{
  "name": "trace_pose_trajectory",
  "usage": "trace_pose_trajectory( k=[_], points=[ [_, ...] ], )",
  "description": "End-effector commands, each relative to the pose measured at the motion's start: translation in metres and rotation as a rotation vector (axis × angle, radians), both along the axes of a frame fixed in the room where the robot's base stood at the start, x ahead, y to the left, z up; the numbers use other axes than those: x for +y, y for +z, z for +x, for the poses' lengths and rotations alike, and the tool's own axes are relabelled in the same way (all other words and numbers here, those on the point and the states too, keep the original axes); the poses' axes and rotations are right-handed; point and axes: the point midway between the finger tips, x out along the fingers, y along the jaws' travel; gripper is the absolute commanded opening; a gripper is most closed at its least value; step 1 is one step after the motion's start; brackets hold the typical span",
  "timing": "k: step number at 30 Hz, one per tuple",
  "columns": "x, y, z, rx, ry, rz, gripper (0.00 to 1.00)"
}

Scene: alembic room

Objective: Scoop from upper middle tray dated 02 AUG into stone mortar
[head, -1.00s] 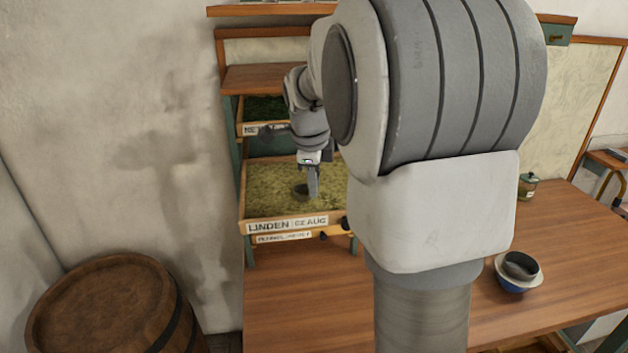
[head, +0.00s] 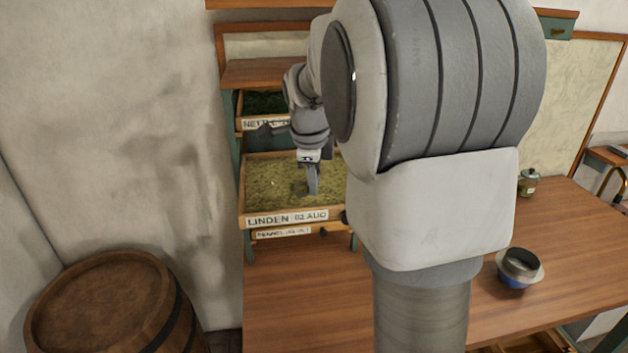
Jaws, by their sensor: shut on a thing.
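The tray (head: 262,218) labelled LINDEN 02 AUG sits in the shelf rack, full of yellow-green dried herb (head: 275,180). My gripper (head: 313,188) points down into this tray, its tip at the herb. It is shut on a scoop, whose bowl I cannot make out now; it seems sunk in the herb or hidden. I cannot clearly pick out a stone mortar. A round grey-rimmed bowl with a blue base (head: 518,268) stands on the table at right; I cannot tell if it is the mortar.
A darker herb tray (head: 262,124) is above and a lower tray (head: 283,233) below. My arm hides the middle of the wooden table (head: 300,305). A lidded jar (head: 528,183) stands at the back right. A barrel (head: 105,305) stands at left.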

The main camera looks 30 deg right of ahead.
Motion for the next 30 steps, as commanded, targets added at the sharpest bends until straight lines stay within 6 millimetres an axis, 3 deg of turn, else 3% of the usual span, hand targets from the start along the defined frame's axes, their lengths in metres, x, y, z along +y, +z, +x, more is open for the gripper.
trace_pose_trajectory(
  k=[18, 30],
  points=[
    [-0.023, 0.0, -0.006, -0.001, -0.002, 0.0, 0.0],
    [-0.023, 0.005, -0.006, -0.001, 0.0, -0.001, 0.0]
  ],
)
